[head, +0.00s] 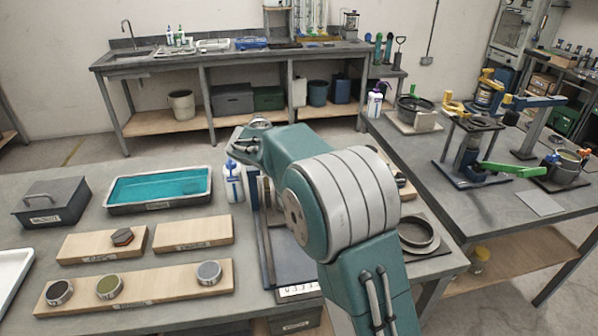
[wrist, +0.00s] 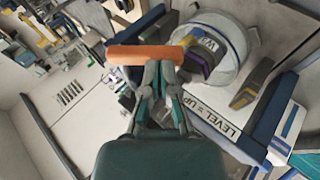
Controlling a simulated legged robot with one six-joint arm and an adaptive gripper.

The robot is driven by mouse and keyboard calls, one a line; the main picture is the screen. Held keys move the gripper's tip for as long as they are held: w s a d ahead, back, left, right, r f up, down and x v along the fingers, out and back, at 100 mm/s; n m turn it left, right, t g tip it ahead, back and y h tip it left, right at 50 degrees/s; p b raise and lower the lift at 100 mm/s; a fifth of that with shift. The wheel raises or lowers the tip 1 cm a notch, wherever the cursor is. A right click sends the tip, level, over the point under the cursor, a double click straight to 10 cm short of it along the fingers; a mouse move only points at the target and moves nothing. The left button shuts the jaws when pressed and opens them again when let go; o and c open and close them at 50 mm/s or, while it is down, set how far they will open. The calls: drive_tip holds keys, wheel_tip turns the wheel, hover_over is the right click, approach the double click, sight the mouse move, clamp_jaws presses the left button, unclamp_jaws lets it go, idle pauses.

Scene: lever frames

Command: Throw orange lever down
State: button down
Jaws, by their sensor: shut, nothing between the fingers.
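The orange lever (wrist: 140,54) shows in the wrist view as a bar lying nearly level across the picture, just beyond my fingertips. My gripper (wrist: 159,72) is shut with nothing between its fingers. Its tips overlap the lever's lower edge in the picture; I cannot tell whether they touch it. A white label (wrist: 210,122) with "UP" on it sits on the blue frame (wrist: 270,115) to the right. In the head view my arm covers the lever and most of the frame, and my fingertips are hidden.
In the head view, a tray of blue liquid (head: 160,187) and a white bottle (head: 233,183) stand left of my arm. Wooden boards (head: 135,288) lie at the front left. A right-hand bench holds a clamp-like device with a green handle (head: 512,170).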

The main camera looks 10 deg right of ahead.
drive_tip(key=f+h, duration=0.1)
drive_tip(key=h, duration=0.2)
drive_tip(key=f+n+h, duration=0.1)
drive_tip(key=h, duration=0.1)
drive_tip(key=shift+d+f+t, duration=0.3)
drive_tip(key=shift+t, duration=0.1)
drive_tip(key=h, duration=0.1)
drive_tip(key=f+h, duration=0.1)
drive_tip(key=h, duration=0.1)
drive_tip(key=shift+d+n+t, duration=0.3)
drive_tip(key=shift+d+n, duration=0.1)
drive_tip(key=shift+d, duration=0.15)
drive_tip(key=shift+d+f, duration=0.15)
